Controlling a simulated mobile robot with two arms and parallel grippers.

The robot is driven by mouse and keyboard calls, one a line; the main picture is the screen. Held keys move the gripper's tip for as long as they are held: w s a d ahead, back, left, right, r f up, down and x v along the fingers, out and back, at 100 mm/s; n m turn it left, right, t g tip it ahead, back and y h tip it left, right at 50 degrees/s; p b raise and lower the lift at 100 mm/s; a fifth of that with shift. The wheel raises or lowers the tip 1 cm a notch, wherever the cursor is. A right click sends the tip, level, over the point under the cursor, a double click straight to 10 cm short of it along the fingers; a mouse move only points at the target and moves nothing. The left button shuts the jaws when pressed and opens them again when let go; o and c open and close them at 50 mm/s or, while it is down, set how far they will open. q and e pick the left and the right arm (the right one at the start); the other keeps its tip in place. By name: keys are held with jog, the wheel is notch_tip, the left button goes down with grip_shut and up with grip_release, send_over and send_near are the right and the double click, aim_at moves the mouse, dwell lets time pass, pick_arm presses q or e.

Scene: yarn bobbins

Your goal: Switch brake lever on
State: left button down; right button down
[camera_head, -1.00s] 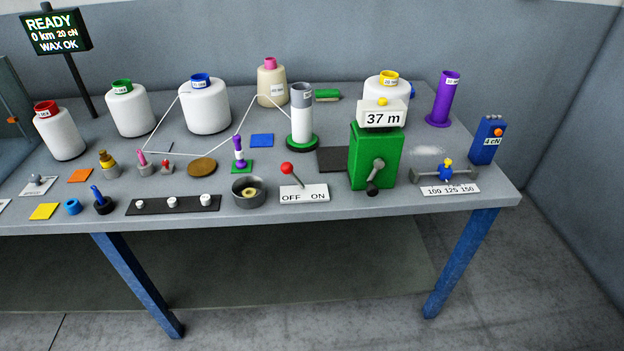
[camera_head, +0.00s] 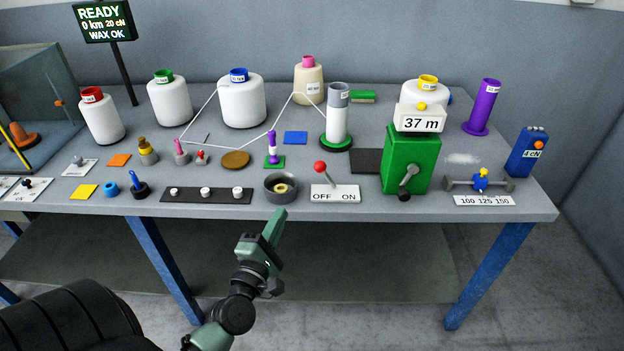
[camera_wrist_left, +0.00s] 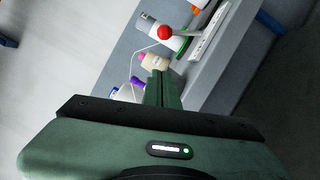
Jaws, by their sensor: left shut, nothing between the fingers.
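The brake lever has a red ball knob (camera_head: 320,167) on a thin stem above a white plate (camera_head: 335,194) marked OFF and ON. The knob leans to the left, over the OFF side. My left gripper (camera_head: 278,226) is shut and empty in front of the table edge, to the left of and nearer than the lever. In the left wrist view the shut fingers (camera_wrist_left: 161,90) point toward the table, with the red knob (camera_wrist_left: 165,32) beyond them and the white plate (camera_wrist_left: 209,32) beside it. My right gripper is not in view.
A grey bowl (camera_head: 281,188) stands just left of the lever plate. A green box with a crank (camera_head: 405,160) stands to the right. A grey and white bobbin (camera_head: 337,120) on a green base stands behind the lever. The table's front edge (camera_head: 330,214) lies between gripper and lever.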

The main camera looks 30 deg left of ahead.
aim_at(326, 176)
pick_arm(q)
jog(key=shift+w, duration=0.1)
jog(key=p+x, duration=0.2)
jog(key=x, duration=0.8)
jog(key=shift+w+r, duration=0.1)
jog(key=shift+w, duration=0.05)
jog(key=shift+w+d+r+p, duration=0.2)
jog(key=shift+w+d+p, duration=0.15)
jog(key=shift+w, duration=0.15)
jog(key=shift+w+d+r+p, duration=0.2)
jog(key=shift+w+d+p, duration=0.15)
jog(key=shift+w, duration=0.1)
jog(key=shift+w+d+r, duration=0.1)
jog(key=shift+w+d, duration=0.2)
jog(key=shift+w, duration=0.2)
